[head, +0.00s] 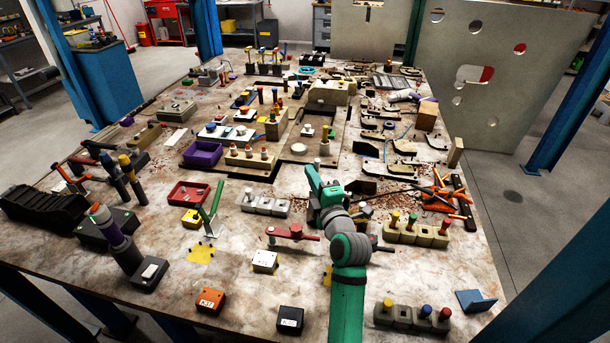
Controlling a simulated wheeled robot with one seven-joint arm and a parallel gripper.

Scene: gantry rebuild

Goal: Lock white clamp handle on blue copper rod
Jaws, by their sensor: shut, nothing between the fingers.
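My gripper (317,168) is at the far end of my green and grey arm, over the middle of the table. It is shut and empty, small and partly hidden by my own wrist. I cannot pick out a white clamp handle for certain. A blue-topped rod (445,314) stands in a grey block at the front right, well apart from my gripper; I cannot tell whether it is the task's rod. A red lever clamp (291,232) lies in front of my gripper on the left.
The worn table (240,295) is crowded. A block with several capped rods (415,235) stands right of my arm. Orange-handled tools (440,195) lie beyond it. A red tray (188,194) and a purple bin (203,154) are left. Bare patches show near the front edge.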

